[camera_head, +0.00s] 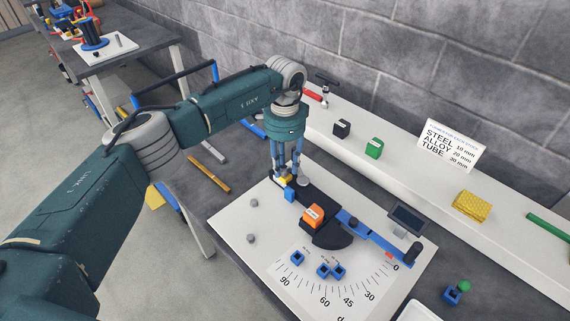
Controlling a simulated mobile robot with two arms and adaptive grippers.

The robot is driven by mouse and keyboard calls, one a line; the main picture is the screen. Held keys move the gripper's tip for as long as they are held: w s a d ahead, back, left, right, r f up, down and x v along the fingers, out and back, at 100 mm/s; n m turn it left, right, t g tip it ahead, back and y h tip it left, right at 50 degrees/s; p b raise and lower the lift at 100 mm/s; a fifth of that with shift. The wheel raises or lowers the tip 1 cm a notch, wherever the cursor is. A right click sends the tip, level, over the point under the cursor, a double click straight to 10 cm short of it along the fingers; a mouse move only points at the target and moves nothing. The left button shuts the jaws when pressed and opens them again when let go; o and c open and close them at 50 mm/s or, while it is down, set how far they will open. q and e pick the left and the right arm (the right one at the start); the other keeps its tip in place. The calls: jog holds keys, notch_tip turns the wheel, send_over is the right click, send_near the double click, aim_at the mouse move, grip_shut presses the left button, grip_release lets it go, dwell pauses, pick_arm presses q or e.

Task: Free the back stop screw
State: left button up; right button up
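The fixture stands on a white plate (232,222) and has a black body, a blue arm (372,238) and an angle scale marked 0 to 90. The fingers are at the fixture's back end, by a small yellow part (283,181), a blue block (290,195) and a round grey knob (303,182). I cannot tell which of these is the back stop screw, or whether the fingers touch or grip anything. My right gripper is out of view.
An orange block (313,215) sits on the fixture. Small blue clamps (323,270) and grey knobs (252,238) are on the plate. A white shelf (412,172) behind carries black, green and yellow blocks and a sign (450,145). A yellow rod (209,174) lies on the bench, left.

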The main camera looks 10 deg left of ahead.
aim_at(285, 173)
pick_arm(q)
notch_tip(285, 173, up, 12)
jog(key=shift+f, duration=0.2)
dwell(0.5)
